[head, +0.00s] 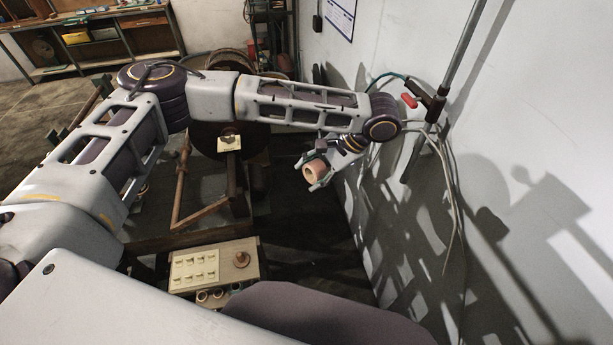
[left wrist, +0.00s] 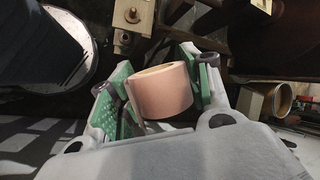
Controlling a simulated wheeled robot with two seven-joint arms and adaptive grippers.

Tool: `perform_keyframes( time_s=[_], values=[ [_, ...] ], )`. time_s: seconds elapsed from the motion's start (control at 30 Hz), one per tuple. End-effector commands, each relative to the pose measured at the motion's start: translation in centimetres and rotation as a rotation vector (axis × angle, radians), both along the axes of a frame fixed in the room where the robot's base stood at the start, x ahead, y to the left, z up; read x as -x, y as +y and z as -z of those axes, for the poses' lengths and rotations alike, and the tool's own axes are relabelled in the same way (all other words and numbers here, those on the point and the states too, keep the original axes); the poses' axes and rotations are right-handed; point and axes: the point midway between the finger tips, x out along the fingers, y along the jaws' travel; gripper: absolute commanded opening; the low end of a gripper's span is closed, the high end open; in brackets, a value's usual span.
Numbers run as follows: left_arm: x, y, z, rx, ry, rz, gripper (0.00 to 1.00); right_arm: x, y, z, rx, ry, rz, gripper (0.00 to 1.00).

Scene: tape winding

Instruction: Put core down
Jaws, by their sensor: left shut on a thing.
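The core (head: 315,172) is a short tan-orange roll. My left gripper (head: 318,174) is shut on it and holds it in the air, to the right of the machine and close to the wall. In the left wrist view the core (left wrist: 162,91) sits between the two green finger pads of the left gripper (left wrist: 160,95). My right gripper is in neither view.
A winding machine with a rusty frame (head: 205,212) stands behind and below my left arm. The white wall (head: 540,120), with a pole and cables, bounds the right side. Shelves (head: 95,40) stand at the back left.

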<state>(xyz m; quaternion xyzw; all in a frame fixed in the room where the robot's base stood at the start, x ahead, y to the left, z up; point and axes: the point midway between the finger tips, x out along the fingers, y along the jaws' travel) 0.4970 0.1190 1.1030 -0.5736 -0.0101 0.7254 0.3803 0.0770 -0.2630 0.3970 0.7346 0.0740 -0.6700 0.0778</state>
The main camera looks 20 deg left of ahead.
Motion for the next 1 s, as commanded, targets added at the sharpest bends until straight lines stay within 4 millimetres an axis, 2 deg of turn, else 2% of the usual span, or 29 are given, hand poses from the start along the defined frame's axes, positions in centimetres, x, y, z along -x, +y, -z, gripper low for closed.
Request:
perform_keyframes(
  time_s=[0.5,0.7,1.0],
  values=[
    [0.2,-4.1,-5.9,0.000,-0.003,0.188,0.25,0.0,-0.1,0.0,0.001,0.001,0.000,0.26],
    [0.3,-4.9,-7.1,0.000,-0.001,0.227,0.25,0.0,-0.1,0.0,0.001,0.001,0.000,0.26],
    [0.4,-5.1,-7.3,-0.001,0.000,0.236,0.25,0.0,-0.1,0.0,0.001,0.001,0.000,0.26]
  ],
)
